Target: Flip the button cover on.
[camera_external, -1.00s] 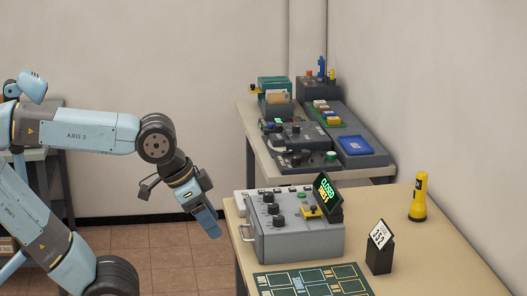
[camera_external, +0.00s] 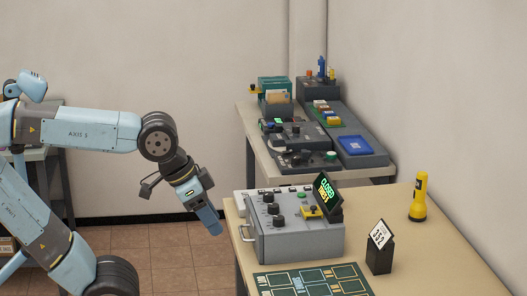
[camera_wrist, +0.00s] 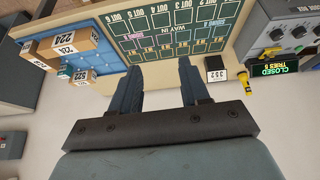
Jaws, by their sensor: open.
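A grey control box (camera_external: 290,243) stands on the near table in the external view, with dark knobs, a green button (camera_external: 301,196) and a yellow part (camera_external: 311,211) on top. I cannot tell which part is the button cover. A tilted display (camera_external: 327,194) reading CLOSED, TRIES 5 rises at its right. In the wrist view the control box is at the upper right (camera_wrist: 285,30). My gripper (camera_external: 210,222) points down and to the right, left of the box and apart from it. In the wrist view my gripper (camera_wrist: 159,66) is open, with nothing between its fingers.
A green marked board (camera_external: 310,282) lies in front of the box. A 352 sign on a black stand (camera_external: 379,255) and a yellow flashlight (camera_external: 418,200) stand to the right. A second table (camera_external: 250,125) with devices is behind. Cartons (camera_wrist: 78,42) show in the wrist view.

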